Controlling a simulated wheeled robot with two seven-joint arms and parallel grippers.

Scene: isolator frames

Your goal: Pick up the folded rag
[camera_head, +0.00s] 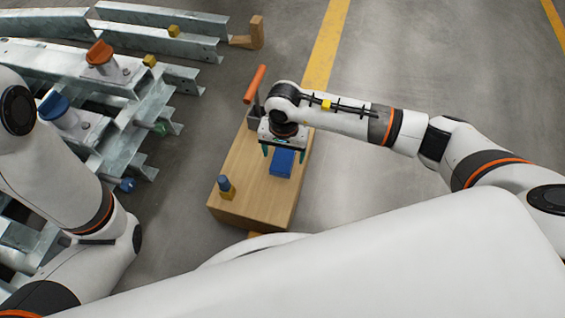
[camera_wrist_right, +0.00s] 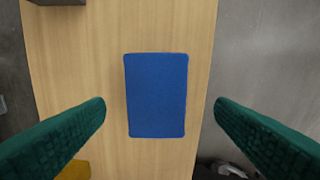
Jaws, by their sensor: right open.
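The folded rag (camera_head: 282,163) is a flat blue rectangle lying on a wooden box top (camera_head: 250,180) in the head view. In the right wrist view the rag (camera_wrist_right: 157,95) lies between and beyond the two green fingers. My right gripper (camera_head: 284,153) is open and empty, above the rag and pointing down. Its fingers (camera_wrist_right: 160,115) are spread wider than the rag and do not touch it. In the head view my left arm comes in at the left, but its gripper is not in view.
A blue-and-yellow item (camera_head: 226,187) stands at the box's near left corner. A grey holder with an orange-handled tool (camera_head: 255,85) is at the far end. Metal beams (camera_head: 120,75) with orange, blue and yellow pieces lie to the left. The floor right of the box is clear.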

